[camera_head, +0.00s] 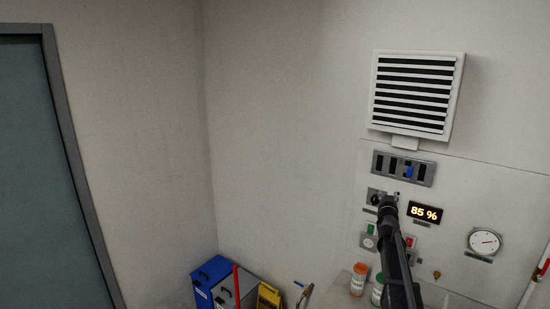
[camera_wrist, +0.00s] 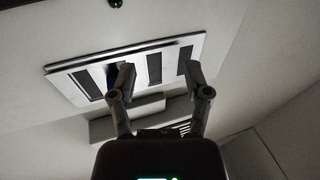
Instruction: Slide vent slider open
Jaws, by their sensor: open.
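The vent slider panel (camera_head: 427,174) is a grey plate with dark slots on the wall below the louvred vent. Its blue slider tab (camera_head: 409,171) stands right of the panel's middle. In the wrist view the panel (camera_wrist: 207,42) lies across the upper middle, and a bit of the blue tab (camera_wrist: 111,79) shows beside my left finger, which partly hides it. My gripper (camera_wrist: 157,71) is open, its fingers spread in front of the panel. I cannot tell whether a finger touches the tab. In the head view my gripper (camera_head: 389,202) is just below the panel.
The white louvred vent (camera_head: 416,92) is above the panel. A lit display reading 85 % (camera_head: 425,213) and a round gauge (camera_head: 484,242) are to the right. Orange-capped (camera_head: 358,281) and green-capped bottles stand below.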

